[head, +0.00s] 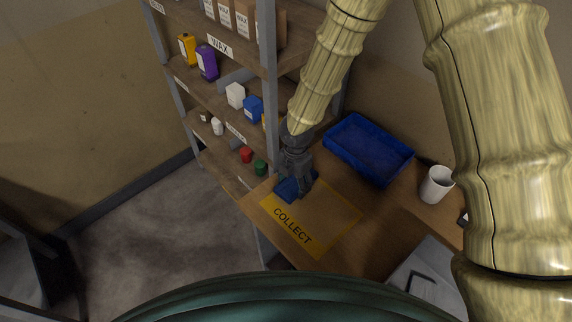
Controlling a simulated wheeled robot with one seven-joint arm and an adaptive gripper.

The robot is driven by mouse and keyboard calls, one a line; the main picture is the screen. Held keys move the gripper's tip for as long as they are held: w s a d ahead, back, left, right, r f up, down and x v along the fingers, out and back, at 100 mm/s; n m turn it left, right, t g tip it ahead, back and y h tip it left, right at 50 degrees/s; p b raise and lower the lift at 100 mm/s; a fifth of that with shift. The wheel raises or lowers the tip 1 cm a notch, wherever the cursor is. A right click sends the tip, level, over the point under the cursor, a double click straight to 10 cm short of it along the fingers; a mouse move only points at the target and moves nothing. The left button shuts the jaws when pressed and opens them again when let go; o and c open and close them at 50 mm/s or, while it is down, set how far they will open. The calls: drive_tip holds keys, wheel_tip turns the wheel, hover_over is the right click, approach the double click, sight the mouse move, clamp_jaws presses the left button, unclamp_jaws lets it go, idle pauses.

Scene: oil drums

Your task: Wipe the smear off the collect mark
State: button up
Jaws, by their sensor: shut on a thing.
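The collect mark (325,222) is a yellow rectangle with black COLLECT lettering on the wooden counter, near its left edge. My gripper (297,190) points down over the mark's far left corner. It is shut on a blue cloth-like thing (284,191), which is at or just above the mark's surface; I cannot tell if it touches. No smear is visible on the bare part of the mark. The area under the blue thing and my gripper is hidden.
An empty-looking blue tray (368,149) lies behind the mark, and a white cup (436,185) stands to the right. A shelf rack (270,60) with bottles and boxes rises close on the left. Papers (425,275) lie at the front right.

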drive_tip(key=shift+w+r+p, duration=0.2)
drive_tip(key=shift+r+p, duration=0.2)
drive_tip(key=shift+r, duration=0.7)
drive_tip(key=shift+s+r+p, duration=0.25)
drive_tip(key=shift+r+p, duration=0.65)
drive_tip(key=shift+r, duration=0.25)
wheel_tip(320, 180, up, 2)
drive_tip(key=shift+w+r+p, duration=0.1)
drive_tip(key=shift+w+p, duration=0.05)
drive_tip(key=shift+p, duration=0.75)
drive_tip(key=shift+r+p, duration=0.6)
drive_tip(key=shift+r, duration=0.15)
